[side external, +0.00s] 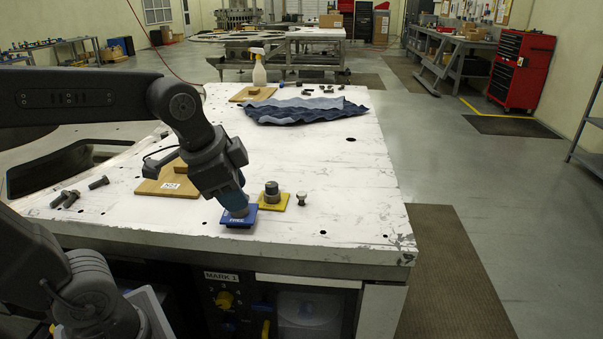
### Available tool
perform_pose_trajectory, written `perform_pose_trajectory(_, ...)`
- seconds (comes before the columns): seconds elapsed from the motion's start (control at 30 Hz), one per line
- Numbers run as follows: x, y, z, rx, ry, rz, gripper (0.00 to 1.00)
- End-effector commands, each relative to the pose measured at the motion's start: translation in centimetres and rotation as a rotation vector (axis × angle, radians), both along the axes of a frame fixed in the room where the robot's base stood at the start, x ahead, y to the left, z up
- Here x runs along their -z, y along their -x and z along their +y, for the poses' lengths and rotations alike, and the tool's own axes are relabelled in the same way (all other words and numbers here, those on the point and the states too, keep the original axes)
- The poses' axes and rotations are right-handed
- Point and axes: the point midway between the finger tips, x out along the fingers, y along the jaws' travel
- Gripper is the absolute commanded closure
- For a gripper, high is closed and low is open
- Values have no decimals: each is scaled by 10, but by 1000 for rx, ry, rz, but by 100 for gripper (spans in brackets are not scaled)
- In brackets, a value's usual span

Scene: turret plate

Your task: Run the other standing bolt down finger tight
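My gripper (237,210) points down at the blue plate (237,221) marked FREE, near the front edge of the white table. Its fingers are too small and hidden to show whether they are open or shut, or whether they hold anything. No standing bolt can be made out at the blue plate; the gripper covers its middle. Just right of it, a yellow plate (283,204) carries a dark upright cylinder (271,191). A small metal knob-like piece (301,198) stands right of the yellow plate. Several loose dark bolts (98,183) lie at the left of the table.
A crumpled blue cloth (308,110), a spray bottle (259,70) and small hardware sit at the far end. The table's right middle is largely clear.

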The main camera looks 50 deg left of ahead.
Motion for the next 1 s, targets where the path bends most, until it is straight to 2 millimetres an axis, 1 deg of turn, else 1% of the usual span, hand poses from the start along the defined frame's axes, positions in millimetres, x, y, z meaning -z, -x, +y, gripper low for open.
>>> perform_pose_trajectory(0.03,-2,-15,4,96,-44,28,62)
perform_pose_trajectory(0.2,-6,-60,19,475,-186,110,62)
perform_pose_trajectory(0.33,-2,-95,32,773,-270,169,62)
perform_pose_trajectory(0.43,5,-122,44,1005,-323,207,62)
perform_pose_trajectory(0.57,19,-155,61,1313,-373,246,62)
perform_pose_trajectory(0.7,40,-188,80,1644,-409,266,62)
perform_pose_trajectory(0.8,57,-207,93,1856,-421,268,62)
perform_pose_trajectory(0.9,70,-220,103,2018,-427,258,62)
perform_pose_trajectory(1.0,79,-228,109,2125,-430,249,62)
